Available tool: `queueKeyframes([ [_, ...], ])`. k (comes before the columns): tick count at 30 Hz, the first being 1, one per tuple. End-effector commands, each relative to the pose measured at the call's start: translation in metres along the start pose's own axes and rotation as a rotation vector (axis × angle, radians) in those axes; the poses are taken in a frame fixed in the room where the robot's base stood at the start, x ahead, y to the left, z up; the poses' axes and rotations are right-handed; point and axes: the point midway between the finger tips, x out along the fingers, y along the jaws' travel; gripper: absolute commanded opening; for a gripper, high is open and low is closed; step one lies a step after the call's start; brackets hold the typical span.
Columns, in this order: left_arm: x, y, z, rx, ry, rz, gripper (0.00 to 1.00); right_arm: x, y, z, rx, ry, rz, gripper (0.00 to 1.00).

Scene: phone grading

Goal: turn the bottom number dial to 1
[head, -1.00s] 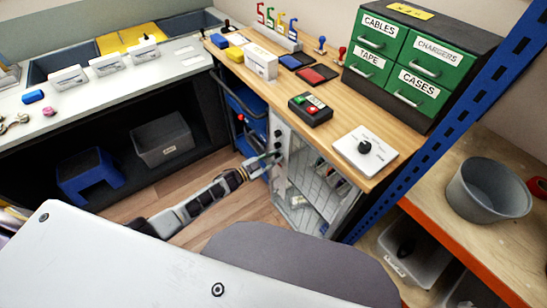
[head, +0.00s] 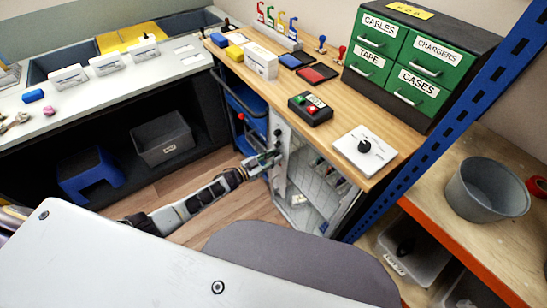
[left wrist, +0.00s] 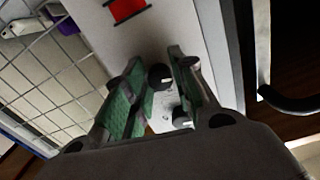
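The dials are small dark knobs on the white end panel of the cabinet under the wooden bench. An upper knob (head: 278,132) shows in the head view, just above my left gripper (head: 275,156), which is close to the panel and hides what lies behind it. In the left wrist view, my left gripper (left wrist: 158,88) has its green-padded fingers apart. One black knob (left wrist: 160,77) shows between the fingertips, and another dark knob (left wrist: 181,118) shows lower, by the right finger. I cannot tell whether a finger touches either knob, and no dial number is readable. My right gripper is out of view.
The wire-mesh cabinet door (left wrist: 45,75) is beside the left finger. A dark curved handle (left wrist: 290,100) is at the right. On the bench above are a box with red and green buttons (head: 311,108) and a white plate with a black knob (head: 365,150).

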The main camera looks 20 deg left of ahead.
Motion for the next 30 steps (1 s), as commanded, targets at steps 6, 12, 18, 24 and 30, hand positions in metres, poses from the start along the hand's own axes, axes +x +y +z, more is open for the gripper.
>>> queueKeyframes([
  [6,0.000,0.000,-0.001,0.001,0.001,0.001,0.45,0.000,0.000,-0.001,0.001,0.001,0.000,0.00],
  [12,0.000,0.000,-0.001,0.001,0.002,0.001,0.45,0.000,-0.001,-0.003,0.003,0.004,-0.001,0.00],
  [18,-0.004,0.000,-0.001,0.002,0.002,0.001,0.45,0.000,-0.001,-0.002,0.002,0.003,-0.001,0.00],
  [24,-0.018,0.001,0.000,0.002,0.001,0.001,0.45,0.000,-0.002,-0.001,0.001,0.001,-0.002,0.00],
  [30,-0.039,0.000,0.000,0.001,0.001,0.001,0.45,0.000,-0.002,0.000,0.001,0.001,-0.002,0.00],
])
